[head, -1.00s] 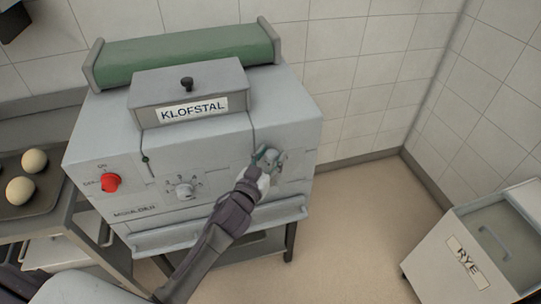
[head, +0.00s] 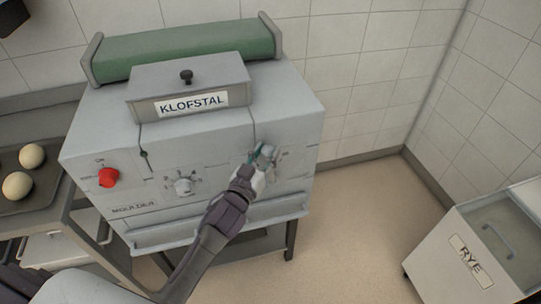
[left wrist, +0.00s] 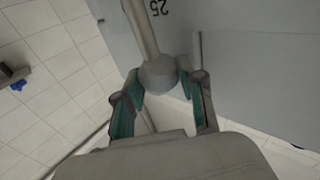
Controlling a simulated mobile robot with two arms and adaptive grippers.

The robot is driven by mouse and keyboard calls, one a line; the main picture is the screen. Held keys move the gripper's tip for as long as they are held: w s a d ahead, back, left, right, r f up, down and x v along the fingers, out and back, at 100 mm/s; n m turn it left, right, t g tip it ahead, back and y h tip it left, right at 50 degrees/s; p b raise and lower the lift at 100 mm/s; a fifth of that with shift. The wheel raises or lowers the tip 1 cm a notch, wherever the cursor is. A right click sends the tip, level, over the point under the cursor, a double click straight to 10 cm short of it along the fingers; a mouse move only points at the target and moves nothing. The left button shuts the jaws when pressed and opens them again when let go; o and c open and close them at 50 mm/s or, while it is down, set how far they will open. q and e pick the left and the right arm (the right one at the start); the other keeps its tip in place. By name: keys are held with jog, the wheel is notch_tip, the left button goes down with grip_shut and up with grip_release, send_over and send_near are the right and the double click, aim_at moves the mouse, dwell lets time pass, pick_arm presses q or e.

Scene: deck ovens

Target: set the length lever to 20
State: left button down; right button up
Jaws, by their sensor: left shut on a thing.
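The grey moulder with the KLOFSTAL plate (head: 192,102) stands ahead. On the right of its front is the length lever, mostly hidden by my left gripper (head: 263,157) in the head view. In the left wrist view the lever (left wrist: 158,71) is a grey rod with a round end. My left gripper (left wrist: 160,90) is shut on this end, with its teal pads on both sides. A scale mark "25" (left wrist: 160,7) shows near the rod. Scale marks also show right of the gripper in the head view, too small to read. My right gripper is out of view.
A grey dial (head: 183,186) and a red switch (head: 109,177) are on the moulder front. Dough balls (head: 18,185) lie on a dark tray at the left. A RYE bin (head: 450,235) stands on the floor at the right. The floor between is clear.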

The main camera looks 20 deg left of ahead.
pick_arm(q)
jog(key=shift+s+a+f+n+t+y+b, duration=0.15)
jog(key=shift+s+a+f+n+t+b, duration=0.35)
jog(key=shift+a+n+b, duration=0.55)
jog(key=shift+s+a+f+n+t+y+b, duration=0.25)
jog(key=shift+s+a+n+t+b, duration=0.4)
jog(key=shift+b, duration=0.7)
jog(key=shift+s+a+f+n+t+y+b, duration=0.1)
jog(key=shift+s+a+f+n+t+b, duration=0.4)
jog(key=shift+a+n+b, duration=0.55)
jog(key=shift+d+m, duration=0.25)
jog(key=c, duration=0.9)
grip_release()
jog(key=shift+c, duration=0.2)
jog(key=shift+s+a, duration=0.1)
jog(key=shift+s, duration=0.1)
jog(key=v, duration=1.1)
jog(key=shift+s, duration=0.45)
jog(key=shift+f, duration=0.2)
